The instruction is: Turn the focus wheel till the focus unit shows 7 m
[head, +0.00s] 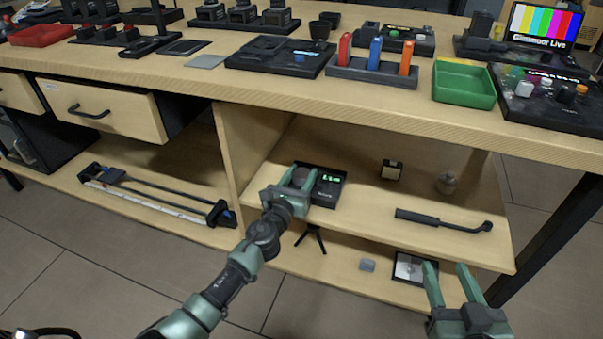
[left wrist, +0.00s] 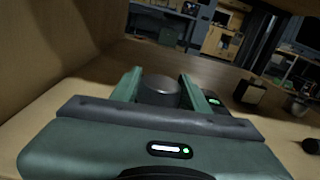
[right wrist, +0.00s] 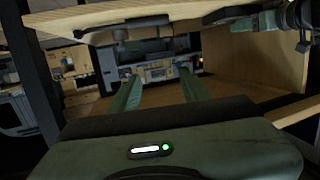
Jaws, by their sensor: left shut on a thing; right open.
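The focus unit (head: 328,187) is a dark box on the middle shelf under the bench, with a small green display. The digits are too small to read surely. Its focus wheel (head: 304,178) is a dark round knob on the unit's left part. My left gripper (head: 303,177) reaches in over the unit and is shut on the wheel, one finger on each side. In the left wrist view the wheel (left wrist: 160,90) stands between the two fingers, and part of the green display (left wrist: 214,101) shows past the right finger. My right gripper (head: 447,280) is open and empty, low in front of the shelves.
A small dark box (head: 391,170), a round-topped object (head: 446,183) and a dark handle (head: 443,220) lie right of the unit on the shelf. A slider rail (head: 155,196) lies left, beyond the divider (head: 232,150). The bench top (head: 300,92) overhangs the shelf.

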